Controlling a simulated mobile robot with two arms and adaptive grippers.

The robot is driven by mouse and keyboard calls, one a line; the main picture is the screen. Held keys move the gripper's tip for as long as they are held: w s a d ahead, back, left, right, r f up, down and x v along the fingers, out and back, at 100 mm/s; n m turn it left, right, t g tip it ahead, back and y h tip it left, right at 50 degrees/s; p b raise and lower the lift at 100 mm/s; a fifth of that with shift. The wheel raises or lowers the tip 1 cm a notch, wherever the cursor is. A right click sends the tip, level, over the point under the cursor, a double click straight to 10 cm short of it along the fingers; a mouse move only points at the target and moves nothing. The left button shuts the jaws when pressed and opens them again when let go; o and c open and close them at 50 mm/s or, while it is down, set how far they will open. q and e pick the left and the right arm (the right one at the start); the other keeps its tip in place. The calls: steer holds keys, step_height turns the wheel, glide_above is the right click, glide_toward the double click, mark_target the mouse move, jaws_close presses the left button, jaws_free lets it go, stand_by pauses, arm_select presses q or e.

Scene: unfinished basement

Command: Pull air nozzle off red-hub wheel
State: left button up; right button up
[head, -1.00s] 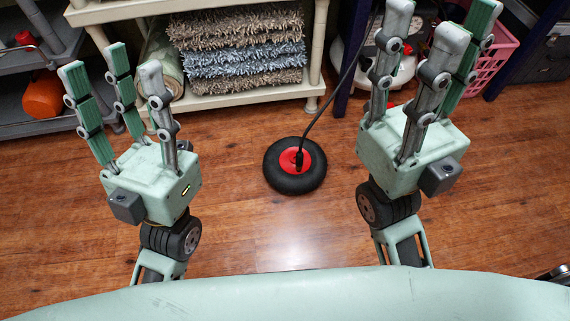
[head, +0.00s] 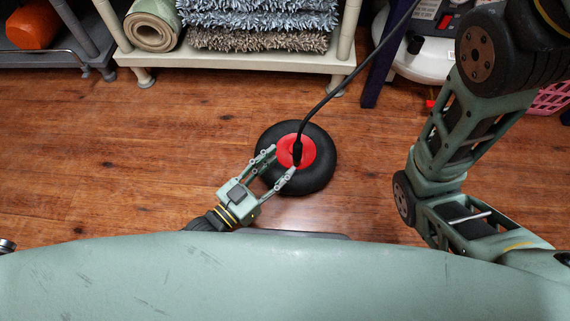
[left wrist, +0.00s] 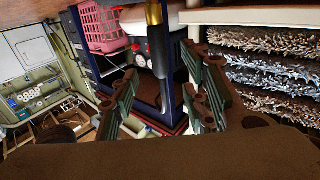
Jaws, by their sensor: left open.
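The wheel (head: 325,165), a black tire with a red hub (head: 314,150), lies flat on the wooden floor in the head view. The black air nozzle (head: 297,151) stands on the hub, and its black hose (head: 341,88) runs up and to the right. My left gripper (head: 281,162) is open at the lower left of the nozzle, its fingertips over the hub's near side. Whether they touch the nozzle cannot be told. The left wrist view shows the open fingers (left wrist: 163,103) and a dark rod with a brass-coloured part between them. My right gripper is out of view.
A cream shelf (head: 240,60) with folded rugs (head: 258,20) stands behind the wheel. A dark purple post (head: 383,75) and a white machine (head: 428,62) stand at the back right. My right arm fills the right side. Floor left of the wheel is clear.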

mark_target(294, 154)
arm_select(q)
steer(key=shift+f, duration=0.55)
steer(key=shift+w+d+f+b, duration=0.1)
steer(key=shift+w+d+b, duration=0.15)
steer(key=shift+w+b, duration=0.15)
steer(key=b+x, duration=0.3)
steer(key=x, duration=0.2)
steer(key=shift+x, duration=0.8)
steer(key=shift+c, duration=0.2)
steer(key=shift+s, duration=0.1)
jaws_close()
